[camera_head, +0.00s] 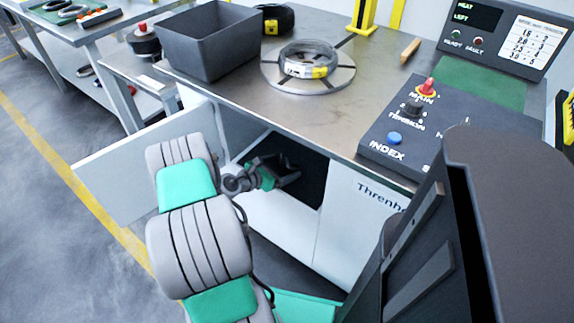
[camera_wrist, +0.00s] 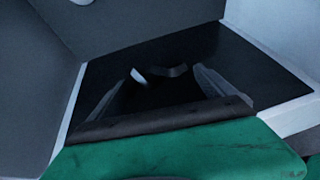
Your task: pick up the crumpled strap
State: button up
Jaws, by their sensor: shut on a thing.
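My gripper (camera_head: 287,174) reaches into the dark open compartment in the front of the workbench. In the wrist view, the two fingers of my gripper (camera_wrist: 160,78) stand well apart. The crumpled strap (camera_wrist: 172,71) shows as a small bent grey band between the fingertips, with a paler end at the left. The fingers are shut on it. Parts of the strap are lost in shadow. I cannot make it out in the head view.
The compartment's white door (camera_head: 125,178) stands open at the left. On the bench (camera_head: 320,110) are a grey bin (camera_head: 205,42), a ring-shaped coil (camera_head: 308,60) on a round stand and a control panel (camera_head: 400,140). The bench edge lies above my gripper.

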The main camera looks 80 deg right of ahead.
jog(key=c, duration=0.6)
jog(key=shift+o, duration=0.2)
jog(key=shift+r, duration=0.1)
